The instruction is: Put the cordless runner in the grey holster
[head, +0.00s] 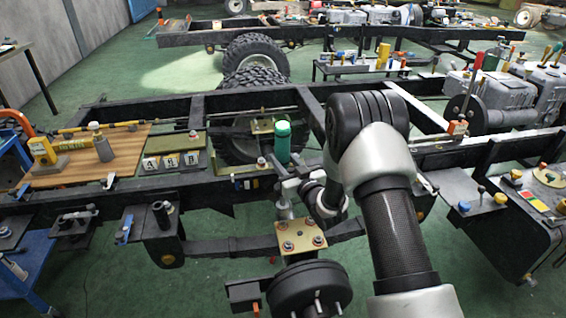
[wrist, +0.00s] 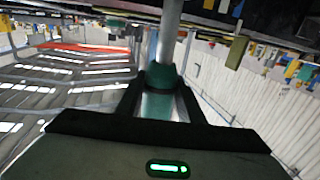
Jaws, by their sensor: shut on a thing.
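A green-topped cylindrical tool (head: 282,138), apparently the cordless runner, stands roughly upright at the middle of the near chassis frame. My gripper (head: 289,186) is around its lower part, partly hidden by my own arm. In the wrist view my gripper's two dark fingers (wrist: 160,105) are closed on a dark green part (wrist: 162,76), with a silver shaft (wrist: 170,30) running away from it. On the wooden board at left, a grey upright piece (head: 104,149) with a pale top stands beside a yellow item (head: 42,151) on a grey base. I cannot tell which grey piece is the holster.
The wooden board (head: 120,163) lies across the frame at left, next to several lettered blocks (head: 172,160). A tyre (head: 254,78) stands behind. A plate with bolts (head: 301,237) and a dark hub (head: 309,288) are in front. Engine parts and small items crowd the right.

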